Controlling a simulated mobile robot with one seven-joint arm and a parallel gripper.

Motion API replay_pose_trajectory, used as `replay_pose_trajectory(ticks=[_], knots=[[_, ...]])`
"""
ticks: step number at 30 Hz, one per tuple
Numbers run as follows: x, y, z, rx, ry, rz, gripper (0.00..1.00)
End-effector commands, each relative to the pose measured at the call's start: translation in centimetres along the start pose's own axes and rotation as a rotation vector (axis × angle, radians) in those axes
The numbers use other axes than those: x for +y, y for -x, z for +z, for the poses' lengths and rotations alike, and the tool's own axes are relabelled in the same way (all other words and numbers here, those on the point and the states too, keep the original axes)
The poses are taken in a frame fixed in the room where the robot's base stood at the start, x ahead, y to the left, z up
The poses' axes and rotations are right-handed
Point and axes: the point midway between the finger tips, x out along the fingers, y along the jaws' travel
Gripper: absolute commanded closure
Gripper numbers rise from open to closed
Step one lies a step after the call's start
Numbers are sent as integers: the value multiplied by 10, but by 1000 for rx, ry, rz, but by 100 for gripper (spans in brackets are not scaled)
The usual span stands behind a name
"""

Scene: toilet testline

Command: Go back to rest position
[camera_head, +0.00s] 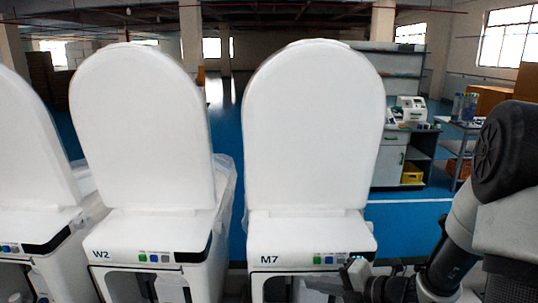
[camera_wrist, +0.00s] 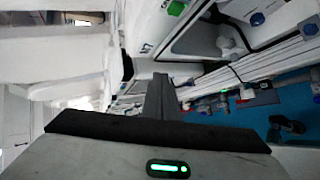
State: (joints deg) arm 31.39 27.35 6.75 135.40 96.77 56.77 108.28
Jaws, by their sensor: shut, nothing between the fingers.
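My arm comes in from the right in the head view. My gripper (camera_head: 345,282) is low in front of the toilet marked M7 (camera_head: 313,140), close to its lower front panel. I cannot tell if it touches the toilet. In the wrist view my gripper (camera_wrist: 160,82) has its dark fingers together, with nothing held between them. White toilet parts and a green button (camera_wrist: 176,8) show beyond the fingers in that view.
The toilet marked W2 (camera_head: 142,130) stands left of M7, and another toilet (camera_head: 28,150) is at the far left. All lids are raised. Behind on the right are a cabinet (camera_head: 388,160) and a cart (camera_head: 462,125). Blue floor (camera_head: 410,215) lies open behind M7.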

Motion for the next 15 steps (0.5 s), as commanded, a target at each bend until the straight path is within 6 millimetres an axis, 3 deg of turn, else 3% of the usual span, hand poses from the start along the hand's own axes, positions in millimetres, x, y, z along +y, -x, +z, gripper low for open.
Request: replay_pose_trajectory(ticks=[1,6,10,15], knots=[[30,6,-20,65,230,-18,100],[87,37,-96,333,1162,-62,100],[111,76,-136,545,1881,-59,100],[123,141,-156,886,2760,-43,100]])
